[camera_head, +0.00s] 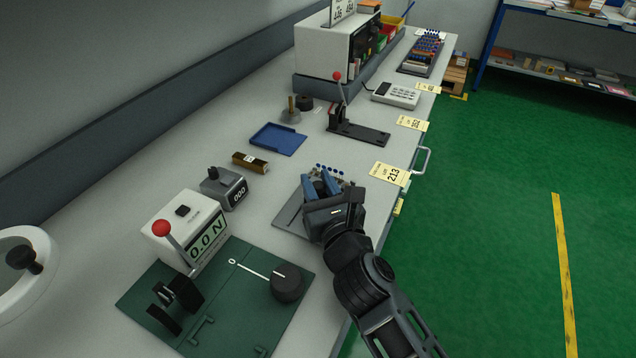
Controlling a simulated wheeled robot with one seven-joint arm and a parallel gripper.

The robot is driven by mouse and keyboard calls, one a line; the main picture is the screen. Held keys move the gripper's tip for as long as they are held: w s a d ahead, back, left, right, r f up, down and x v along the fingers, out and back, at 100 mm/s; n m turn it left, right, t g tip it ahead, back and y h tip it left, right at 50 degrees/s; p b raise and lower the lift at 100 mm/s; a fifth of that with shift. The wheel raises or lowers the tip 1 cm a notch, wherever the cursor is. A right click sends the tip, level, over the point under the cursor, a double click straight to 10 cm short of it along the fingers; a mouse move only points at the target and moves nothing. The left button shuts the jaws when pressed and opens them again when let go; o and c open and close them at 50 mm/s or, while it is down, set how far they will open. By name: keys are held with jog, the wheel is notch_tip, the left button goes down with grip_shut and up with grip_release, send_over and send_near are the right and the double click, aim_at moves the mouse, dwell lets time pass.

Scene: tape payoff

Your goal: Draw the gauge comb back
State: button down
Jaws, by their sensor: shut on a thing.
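A low grey fixture plate (288,215) lies near the bench's front edge, with a row of small blue-tipped pins (330,168) at its far side. My gripper (321,183) reaches in from the lower right over this plate. Its blue fingers point away from me, just short of the pins, and are shut on the gauge comb. The comb is mostly hidden by the fingers and the gripper body, so its outline and how far back it sits cannot be told.
A force gauge reading 0.0 N (207,235) stands on a green base plate (240,318) with a dark knob (287,282). A counter box (224,188), brown block (250,162), blue tray (278,139) and red-knobbed lever stand (357,132) are nearby. Yellow tags (390,173) line the front edge.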

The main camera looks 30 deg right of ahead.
jog(key=shift+s+a+b, duration=0.3)
jog(key=shift+s+a, duration=0.5)
jog(key=shift+a, duration=0.25)
jog(key=c, duration=1)
grip_release()
jog(key=shift+a, duration=0.1)
jog(key=shift+s, duration=0.1)
jog(key=s, duration=0.5)
jog(key=s+a+b, duration=0.1)
jog(key=s, duration=0.1)
jog(key=shift+s, duration=0.3)
